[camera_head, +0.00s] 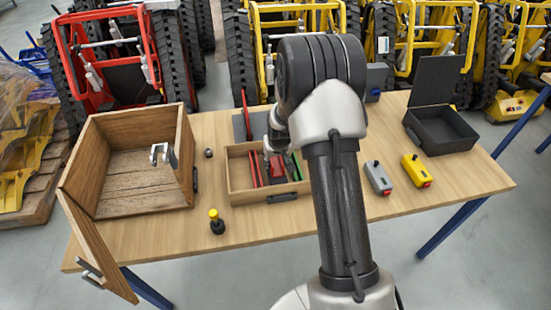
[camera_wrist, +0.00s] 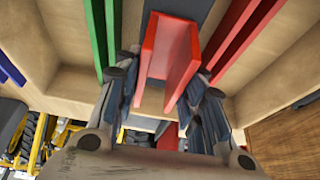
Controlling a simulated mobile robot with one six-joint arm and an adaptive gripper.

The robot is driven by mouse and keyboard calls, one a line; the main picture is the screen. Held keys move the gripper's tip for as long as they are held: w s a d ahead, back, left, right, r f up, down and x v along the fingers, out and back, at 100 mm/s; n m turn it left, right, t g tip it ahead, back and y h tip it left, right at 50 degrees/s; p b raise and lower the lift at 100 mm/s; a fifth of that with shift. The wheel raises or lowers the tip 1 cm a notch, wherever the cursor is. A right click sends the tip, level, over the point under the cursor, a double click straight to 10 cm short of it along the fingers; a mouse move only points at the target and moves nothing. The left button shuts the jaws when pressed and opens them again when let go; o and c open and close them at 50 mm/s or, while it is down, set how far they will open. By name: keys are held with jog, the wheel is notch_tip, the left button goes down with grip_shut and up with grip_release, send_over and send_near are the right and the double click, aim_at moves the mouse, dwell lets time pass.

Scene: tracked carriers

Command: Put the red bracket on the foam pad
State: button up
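The red bracket (camera_wrist: 172,50) is a U-shaped channel. In the wrist view it lies between the two fingers of my gripper (camera_wrist: 165,80), which press close against both its sides. In the head view my gripper (camera_head: 272,148) reaches down into the open wooden tray (camera_head: 237,170), and part of the bracket (camera_head: 277,170) shows below it, the rest hidden by the wrist. A dark grey surface (camera_wrist: 182,8) shows beyond the bracket in the wrist view. I cannot identify the foam pad for certain.
Red bars (camera_head: 254,168) and green bars (camera_head: 296,166) stand in the tray close by. A wooden crate (camera_head: 183,155) holding a metal bracket is at left, a black open-lidded box (camera_head: 440,130) at right. Grey (camera_head: 377,178) and yellow (camera_head: 416,171) switch boxes sit right of my arm.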

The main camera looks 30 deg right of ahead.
jog(key=o, duration=0.4)
jog(key=shift+r, duration=0.25)
jog(key=a+p+v, duration=0.2)
jog(key=v, duration=0.9)
jog(key=a+f+p+v, duration=0.1)
jog(key=a+p+v, duration=0.1)
jog(key=v, duration=0.9)
jog(key=s+a+r+n, duration=0.1)
jog(key=s+a+r, duration=0.2)
jog(key=s, duration=0.5)
jog(key=s+a+r+n, duration=0.1)
jog(key=s+a+r, duration=0.3)
jog(key=s, duration=0.5)
jog(key=s+a+r+n+y, duration=0.1)
jog(key=s+a+r, duration=0.2)
jog(key=s, duration=0.6)
jog(key=shift+a+r, duration=0.2)
jog(key=shift+r, duration=0.7)
